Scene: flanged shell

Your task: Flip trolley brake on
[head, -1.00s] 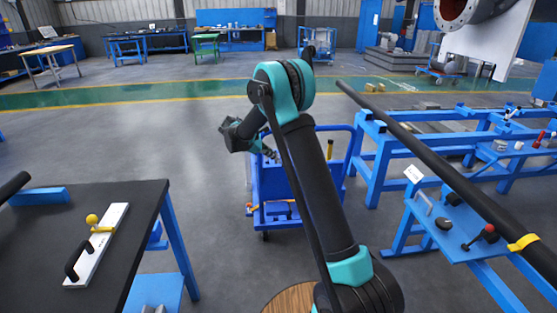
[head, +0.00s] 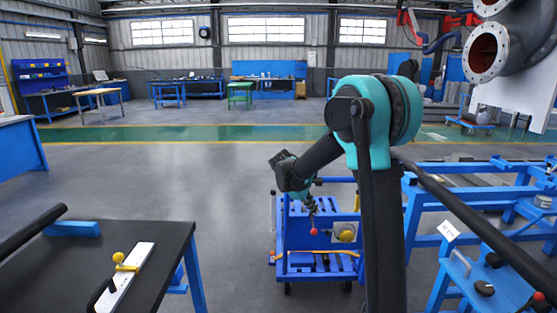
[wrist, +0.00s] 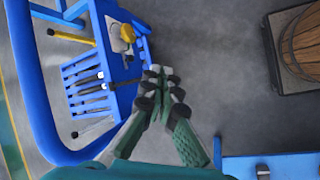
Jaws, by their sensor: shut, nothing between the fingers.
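The blue trolley (head: 318,262) stands in the middle of the head view, and its blue frame and slatted shelf (wrist: 85,88) fill the left of the wrist view. A red ball knob (head: 313,231) shows at its near side, beside a yellow round part (head: 346,235). A pale and yellow part (wrist: 122,37) sits on a blue panel in the wrist view. I cannot tell which part is the brake. My gripper (head: 312,209) is shut and empty. Its fingertips (wrist: 161,72) point down near the trolley's near side; contact cannot be told.
A dark-topped table (head: 60,270) with a white board and yellow knob stands at the left. Blue frames (head: 470,200) with a long dark bar stand close at the right. A wooden barrel top (wrist: 302,42) shows in the wrist view. Floor left of the trolley is clear.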

